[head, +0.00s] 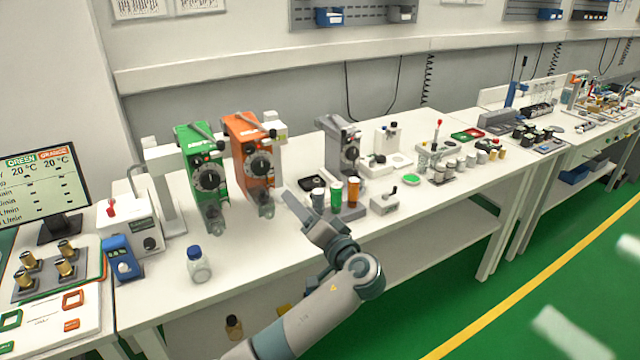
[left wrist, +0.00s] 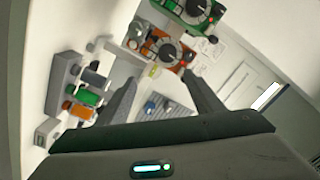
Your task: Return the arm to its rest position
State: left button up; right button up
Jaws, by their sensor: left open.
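My left arm comes in from the bottom of the head view, with the left gripper (head: 303,212) over the front of the bench, in front of the orange vaporizer (head: 250,155) and beside the small bottles. In the left wrist view the two fingers of this gripper (left wrist: 160,82) are spread apart with nothing between them. Beyond them the orange vaporizer and the green vaporizer (head: 200,170) show at the top of the wrist view, both mounted upright in the head view. My right gripper is not in view.
A grey vaporizer (head: 340,145) stands behind several colour-capped bottles (head: 336,195), close right of the gripper. A blue-capped jar (head: 198,265) stands near the front edge at left. A monitor (head: 45,190) is far left. The green floor (head: 540,290) in front of the bench is clear.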

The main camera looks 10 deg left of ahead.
pick_arm(q)
jog(key=s+a+f+g+h, duration=0.2)
jog(key=s+f+g+h, duration=0.15)
jog(key=s+f, duration=0.85)
jog(key=s+a+f+g+h, duration=0.2)
jog(key=s+f+g+h, duration=0.15)
jog(key=s+f, duration=0.75)
jog(key=s+f+g+h, duration=0.1)
jog(key=s+f+h, duration=0.2)
jog(key=s, duration=0.9)
jog(key=s+f+g+h, duration=0.2)
jog(key=s+f, duration=0.1)
jog(key=s, duration=0.9)
notch_tip(320, 180, down, 28)
jog(key=s+a+f+g, duration=0.1)
jog(key=s+f, duration=0.8)
jog(key=s+a+f+g+b, duration=0.1)
jog(key=s+a+f, duration=0.1)
jog(key=s+f, duration=0.7)
jog(key=shift+s+a+f+m, duration=0.25)
jog(key=shift+s+f+m, duration=0.05)
jog(key=shift+s+f, duration=0.15)
